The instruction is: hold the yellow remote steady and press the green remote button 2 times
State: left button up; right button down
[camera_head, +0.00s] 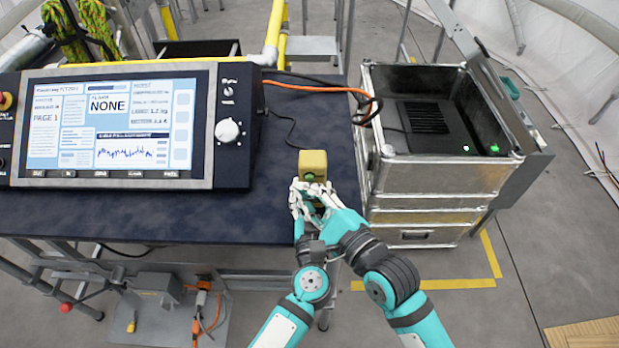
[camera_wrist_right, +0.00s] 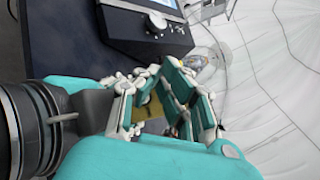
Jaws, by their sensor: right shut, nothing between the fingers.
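The yellow remote (camera_head: 313,163) stands at the right front part of the dark table. A green button (camera_head: 310,178) shows on its near face. My left gripper (camera_head: 298,200) is at the remote's lower left side; its fingers overlap the right hand's, and its grip is hidden. My right gripper (camera_head: 322,198) is shut and empty, just in front of the remote's lower part. Whether it touches the button cannot be told. In the right wrist view a yellow patch of the remote (camera_wrist_right: 152,108) shows behind white and teal fingers. The remote's lower part is mostly covered.
A large control panel (camera_head: 110,125) with a screen and white knob fills the table's left side. An open metal case (camera_head: 440,180) stands beside the table on the right. Cables (camera_head: 320,88) run across the table's back. The dark tabletop (camera_head: 180,215) in front of the panel is bare.

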jog(key=shift+s, duration=0.25)
jog(key=s, duration=0.5)
dwell(0.4)
dwell(0.5)
pick_arm(q)
jog(key=o, duration=1.5)
